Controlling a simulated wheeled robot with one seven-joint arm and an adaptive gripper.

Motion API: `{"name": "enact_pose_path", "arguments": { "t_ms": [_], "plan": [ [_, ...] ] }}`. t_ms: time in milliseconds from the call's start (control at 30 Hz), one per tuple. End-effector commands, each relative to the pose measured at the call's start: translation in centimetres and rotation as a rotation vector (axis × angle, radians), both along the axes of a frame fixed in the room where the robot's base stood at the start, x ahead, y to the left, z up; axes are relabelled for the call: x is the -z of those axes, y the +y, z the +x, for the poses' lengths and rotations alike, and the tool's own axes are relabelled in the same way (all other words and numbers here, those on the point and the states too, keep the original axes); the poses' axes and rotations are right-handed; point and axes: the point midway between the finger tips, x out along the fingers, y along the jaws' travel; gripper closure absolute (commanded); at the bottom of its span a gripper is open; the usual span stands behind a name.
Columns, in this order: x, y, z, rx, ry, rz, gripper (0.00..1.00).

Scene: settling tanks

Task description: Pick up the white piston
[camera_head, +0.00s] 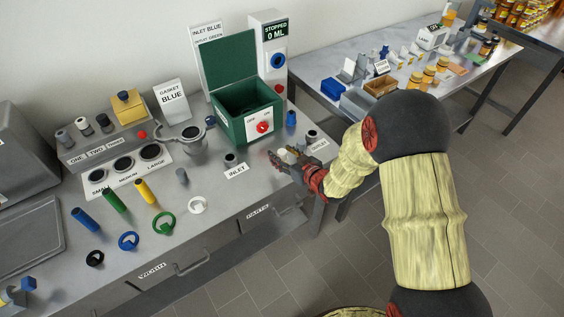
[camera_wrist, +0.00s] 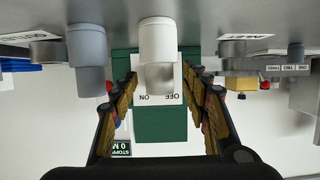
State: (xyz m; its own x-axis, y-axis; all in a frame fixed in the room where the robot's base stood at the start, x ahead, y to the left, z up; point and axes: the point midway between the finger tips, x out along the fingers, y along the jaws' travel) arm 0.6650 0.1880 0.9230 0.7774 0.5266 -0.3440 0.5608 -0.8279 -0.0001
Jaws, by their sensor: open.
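The white piston (camera_wrist: 157,42) is a pale stepped cylinder. In the wrist view, which looks upside down, it stands upright on the bench and lies between the lines of my two fingers. My gripper (camera_wrist: 161,82) is open, with a finger on each side and gaps between them and the piston. In the head view my gripper (camera_head: 286,164) is low over the front right of the bench, and the white piston (camera_head: 291,153) is partly hidden by it. A similar grey cylinder (camera_wrist: 88,48) stands close beside the white piston, outside the left finger in the wrist view.
The green open box (camera_head: 232,124) with a red knob stands behind the gripper. The INLET fitting (camera_head: 231,160) is to its left, and a blue cylinder (camera_head: 291,119) is behind. Coloured handles and rings lie on the left of the bench. A second table (camera_head: 462,91) stands at the right.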

Motion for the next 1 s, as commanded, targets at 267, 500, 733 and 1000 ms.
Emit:
{"name": "enact_pose_path", "arguments": {
  "t_ms": [267,500,733,1000],
  "plan": [
    [0.09,0.25,0.44,0.001,-0.001,0.000,0.54],
    [0.10,0.23,0.42,0.001,-0.001,0.000,0.68],
    [0.11,0.23,0.41,0.001,0.000,0.000,0.81],
    [0.17,0.20,0.39,0.002,0.001,0.000,0.96]
  ]
}}
